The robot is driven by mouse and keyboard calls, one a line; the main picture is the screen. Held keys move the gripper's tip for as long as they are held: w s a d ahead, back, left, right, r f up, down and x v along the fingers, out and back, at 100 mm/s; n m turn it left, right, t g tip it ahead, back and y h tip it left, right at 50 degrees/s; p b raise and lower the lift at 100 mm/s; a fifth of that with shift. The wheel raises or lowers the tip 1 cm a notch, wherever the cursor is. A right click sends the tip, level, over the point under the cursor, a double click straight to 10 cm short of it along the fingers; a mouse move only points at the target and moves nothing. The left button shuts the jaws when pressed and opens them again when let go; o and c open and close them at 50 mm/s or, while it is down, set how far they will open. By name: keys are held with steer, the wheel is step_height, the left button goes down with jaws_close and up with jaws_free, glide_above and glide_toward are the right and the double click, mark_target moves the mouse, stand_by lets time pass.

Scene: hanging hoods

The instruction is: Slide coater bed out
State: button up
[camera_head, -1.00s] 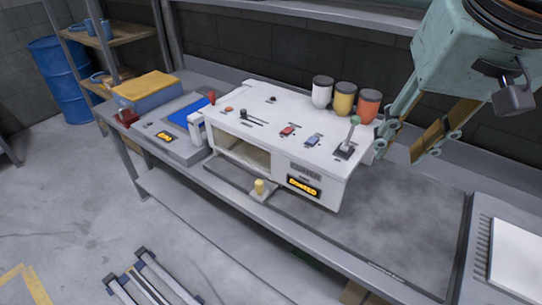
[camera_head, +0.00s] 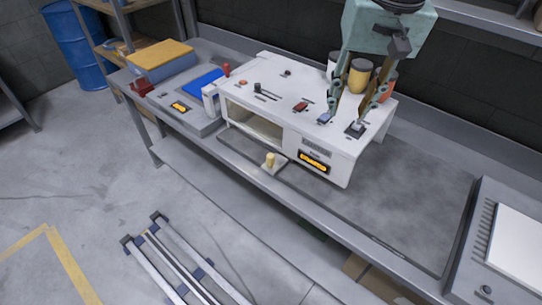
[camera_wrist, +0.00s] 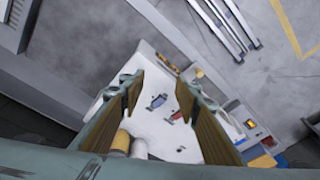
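The coater (camera_head: 333,165) is a white box on the bench, with a lit orange display and an open slot at its front left. The coater bed (camera_head: 272,169) shows as a small plate with a pale yellow knob, just in front of this slot. How far the bed reaches inside is hidden. My gripper (camera_head: 350,108) is open and empty above the coater's right end, near the lever and the blue switch, up and right of the knob. In the wrist view, its fingers (camera_wrist: 158,85) are spread over the coater's white top.
Several jars (camera_head: 359,77) stand behind the coater, partly hidden by my gripper. A grey device with a blue panel (camera_head: 204,83) is at its left. The dark mat (camera_head: 410,185) on the right is clear. A rail frame (camera_head: 180,258) is on the floor.

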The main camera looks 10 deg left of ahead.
steer(key=w+a+f+n+g+p, duration=0.1)
steer(key=w+a+f+p, duration=0.1)
steer(key=w+a+f, duration=0.55)
steer(key=n+g+h+p, duration=0.1)
steer(key=p, duration=0.3)
glide_above(271, 155)
step_height(271, 155, down, 10)
steer(key=shift+a+f, duration=0.1)
steer(key=shift+f+b, duration=0.75)
steer(key=shift+f, duration=6.15)
steer(key=shift+c, duration=0.2)
jaws_close()
